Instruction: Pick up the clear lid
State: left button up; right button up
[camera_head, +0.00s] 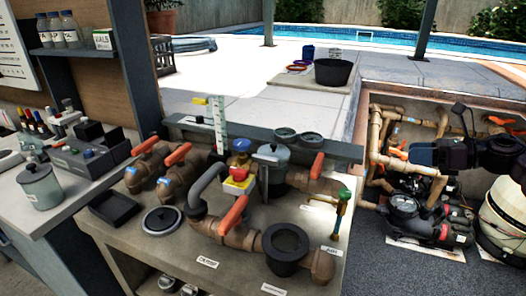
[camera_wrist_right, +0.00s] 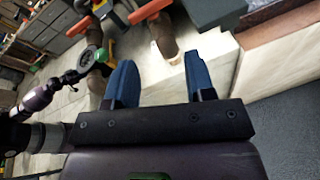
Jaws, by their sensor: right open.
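My right gripper (camera_head: 418,155) is at the right of the head view, over the equipment pit, far from this lid. In the right wrist view its two blue fingers (camera_wrist_right: 160,78) are apart with nothing between them. I cannot make out the lid in the wrist view. My left gripper is not in view.
Brown pipes with orange-handled valves (camera_head: 232,215) stand just right of the lid. A black tray (camera_head: 114,208) lies to its left, and a dark ring-shaped fitting (camera_head: 286,248) stands to the right. A grey lidded canister (camera_head: 40,186) stands on the left counter.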

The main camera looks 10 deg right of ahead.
aim_at(281, 152)
jog(key=i+j, duration=0.15)
jog(key=j, duration=0.2)
jog(key=i+j, duration=0.15)
jog(key=j, duration=0.25)
jog(key=i+j, duration=0.15)
jog(key=j, duration=0.2)
